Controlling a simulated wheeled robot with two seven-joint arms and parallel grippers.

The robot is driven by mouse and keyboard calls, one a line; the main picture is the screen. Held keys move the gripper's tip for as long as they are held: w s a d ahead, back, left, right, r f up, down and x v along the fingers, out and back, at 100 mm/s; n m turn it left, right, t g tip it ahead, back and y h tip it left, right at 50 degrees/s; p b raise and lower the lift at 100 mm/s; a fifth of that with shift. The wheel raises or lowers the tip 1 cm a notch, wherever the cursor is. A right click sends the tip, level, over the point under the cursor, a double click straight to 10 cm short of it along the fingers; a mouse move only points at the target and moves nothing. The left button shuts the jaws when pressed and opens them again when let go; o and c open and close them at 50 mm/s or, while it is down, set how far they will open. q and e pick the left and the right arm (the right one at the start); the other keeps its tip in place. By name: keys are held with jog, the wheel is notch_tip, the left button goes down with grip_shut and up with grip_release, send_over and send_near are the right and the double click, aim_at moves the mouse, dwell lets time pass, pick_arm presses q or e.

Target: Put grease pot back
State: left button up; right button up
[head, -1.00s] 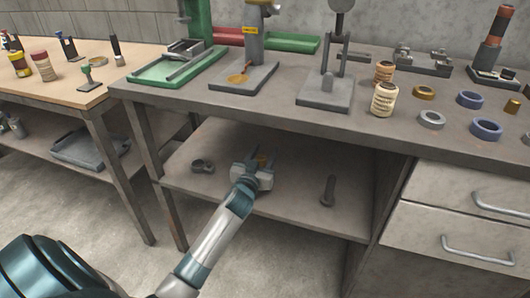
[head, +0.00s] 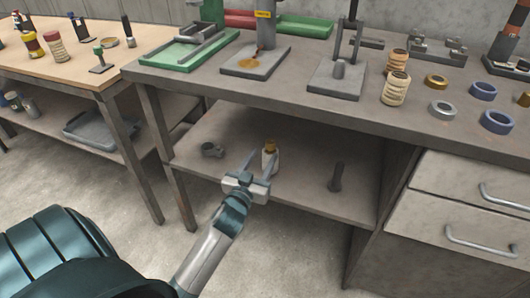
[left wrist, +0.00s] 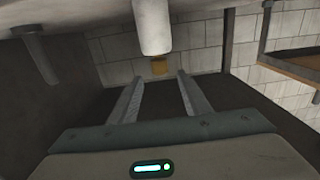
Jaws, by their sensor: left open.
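The grease pot appears to be the small white pot with a yellow-brown cap (head: 269,160), upright on the lower shelf (head: 302,176) of the grey bench. My left gripper (head: 260,158) is open in front of it, its fingers pointing toward the pot. In the left wrist view, which is upside down, the white pot (left wrist: 152,28) stands just beyond the open fingertips (left wrist: 159,78), with nothing between the fingers. My right gripper is not in view.
A dark grey ring-like part (head: 212,150) lies left of the pot on the shelf. A dark upright bolt-like part (head: 336,178) stands to its right. The bench top (head: 300,95) overhangs the shelf, and a drawer unit (head: 460,215) closes the right side.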

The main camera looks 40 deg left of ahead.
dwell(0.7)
pick_arm(q)
jog(key=s+d+f+m+g+h, duration=0.2)
jog(key=s+d+h, duration=0.3)
jog(key=s+d, duration=0.6)
jog(key=s+d+f+m+g+h, duration=0.2)
jog(key=s+d+h, duration=0.3)
jog(key=s+d, duration=0.7)
jog(key=d+f+m, duration=0.1)
jog(key=d, duration=0.6)
jog(key=shift+f+m, duration=0.25)
jog(key=shift+m, duration=0.15)
jog(key=shift+f, duration=0.1)
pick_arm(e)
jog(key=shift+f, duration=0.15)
